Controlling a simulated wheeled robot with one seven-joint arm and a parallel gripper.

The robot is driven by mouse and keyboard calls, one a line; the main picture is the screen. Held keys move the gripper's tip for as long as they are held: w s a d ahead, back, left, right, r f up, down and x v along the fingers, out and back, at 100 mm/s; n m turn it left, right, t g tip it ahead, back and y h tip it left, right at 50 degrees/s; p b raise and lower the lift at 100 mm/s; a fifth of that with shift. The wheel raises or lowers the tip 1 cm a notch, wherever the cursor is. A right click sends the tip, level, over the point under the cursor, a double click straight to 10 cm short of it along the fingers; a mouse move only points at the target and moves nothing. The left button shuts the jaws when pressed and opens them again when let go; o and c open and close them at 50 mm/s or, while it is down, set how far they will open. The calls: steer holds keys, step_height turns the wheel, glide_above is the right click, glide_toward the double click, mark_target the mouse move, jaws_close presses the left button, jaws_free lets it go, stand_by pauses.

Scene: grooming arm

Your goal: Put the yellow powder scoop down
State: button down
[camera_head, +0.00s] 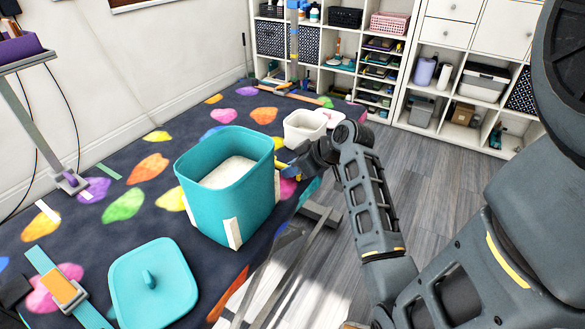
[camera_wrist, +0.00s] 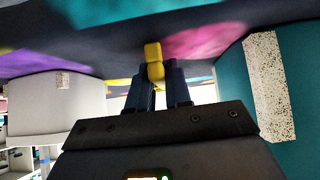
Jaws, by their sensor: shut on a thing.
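The yellow powder scoop (camera_wrist: 153,54) shows in the wrist view as a yellow handle between the two dark fingers of my gripper (camera_wrist: 155,88). My gripper is shut on it, close to the dark spotted mat. In the head view, a bit of yellow scoop (camera_head: 281,165) shows at my gripper (camera_head: 287,168), just right of the open teal bin (camera_head: 226,205). The bin holds white powder (camera_head: 229,172). The scoop's bowl is hidden. I cannot tell whether the scoop touches the mat.
A white container (camera_head: 304,128) stands behind my gripper and also shows left in the wrist view (camera_wrist: 58,105). The teal lid (camera_head: 152,283) lies in front of the bin. The spotted mat (camera_head: 75,225) has free room left of the bin. Shelves (camera_head: 400,60) stand at the back.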

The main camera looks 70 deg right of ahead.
steer(key=shift+f, duration=0.1)
steer(key=c, duration=1.1)
jaws_free()
steer(key=shift+o, duration=0.2)
